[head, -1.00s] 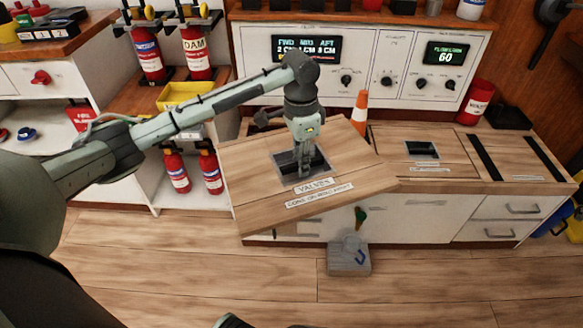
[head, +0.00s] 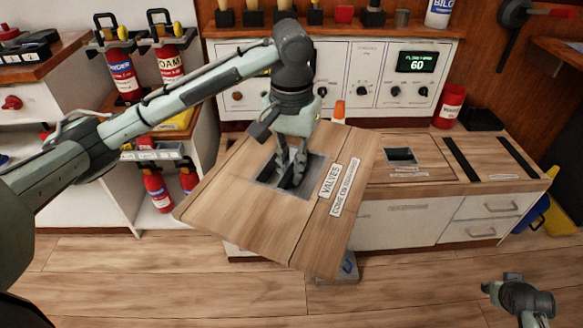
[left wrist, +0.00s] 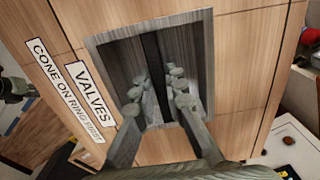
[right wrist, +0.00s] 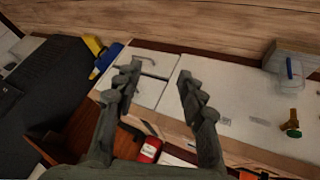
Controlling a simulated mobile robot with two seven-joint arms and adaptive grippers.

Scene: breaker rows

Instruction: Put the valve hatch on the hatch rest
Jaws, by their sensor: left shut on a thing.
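The valve hatch (head: 230,188) is a wood-grain panel with "VALVES" labels and a square recess. My left gripper (head: 291,172) is shut on the dark bar inside the recess, which also shows in the left wrist view (left wrist: 152,60). The hatch is held turned and tilted above the counter's front left, and hides what lies beneath. Two black strips (head: 461,160) on the counter at the right look like the hatch rest; nothing lies on them. My right gripper (right wrist: 155,88) is open and empty; part of it shows at lower right in the head view (head: 515,292).
A smaller panel with a dark recess (head: 400,156) lies in the counter between hatch and strips. An orange cone (head: 339,110) stands behind the hatch, a red canister (head: 449,106) at the back right.

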